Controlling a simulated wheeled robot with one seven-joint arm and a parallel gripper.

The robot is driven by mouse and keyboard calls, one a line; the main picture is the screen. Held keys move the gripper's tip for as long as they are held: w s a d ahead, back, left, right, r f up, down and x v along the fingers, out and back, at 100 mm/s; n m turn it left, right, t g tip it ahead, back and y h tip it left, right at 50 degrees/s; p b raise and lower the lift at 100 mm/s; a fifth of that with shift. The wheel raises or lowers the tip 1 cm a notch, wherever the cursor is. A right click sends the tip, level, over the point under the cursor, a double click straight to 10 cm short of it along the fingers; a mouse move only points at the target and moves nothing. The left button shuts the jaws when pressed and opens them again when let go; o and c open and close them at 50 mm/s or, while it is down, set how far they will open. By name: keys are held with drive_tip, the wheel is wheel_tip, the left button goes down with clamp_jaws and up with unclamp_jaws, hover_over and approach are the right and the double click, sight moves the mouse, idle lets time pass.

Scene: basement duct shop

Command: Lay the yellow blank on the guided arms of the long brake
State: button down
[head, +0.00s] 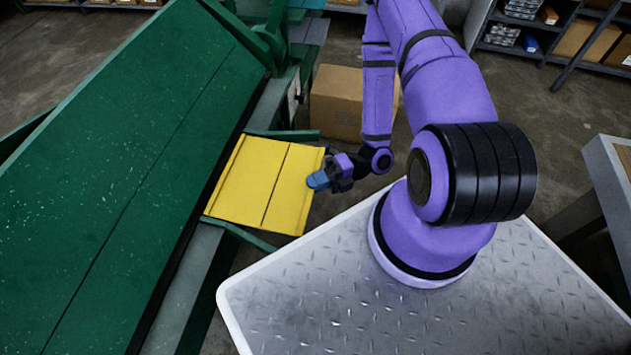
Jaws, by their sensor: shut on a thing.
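The yellow blank (252,183) is a flat square sheet with dark lines across it. It lies level between two green arms, the far arm (283,134) and the near arm (243,236), that jut out from the long green brake (125,150). My gripper (318,181), with blue fingertips, is shut on the blank's right edge. The lower fingertip is hidden.
A cardboard box (340,103) stands on the floor behind my gripper. Shelves with boxes (560,35) line the back right. Concrete floor shows between the bench and the shelves.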

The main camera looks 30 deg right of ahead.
drive_tip(key=shift+f, duration=0.65)
drive_tip(key=c, duration=1.2)
unclamp_jaws()
drive_tip(key=shift+r, duration=0.15)
drive_tip(key=shift+r, duration=0.25)
drive_tip(key=s+d, duration=0.1)
drive_tip(key=d, duration=1.1)
drive_tip(key=shift+s+r, duration=0.15)
drive_tip(key=shift+r, duration=0.1)
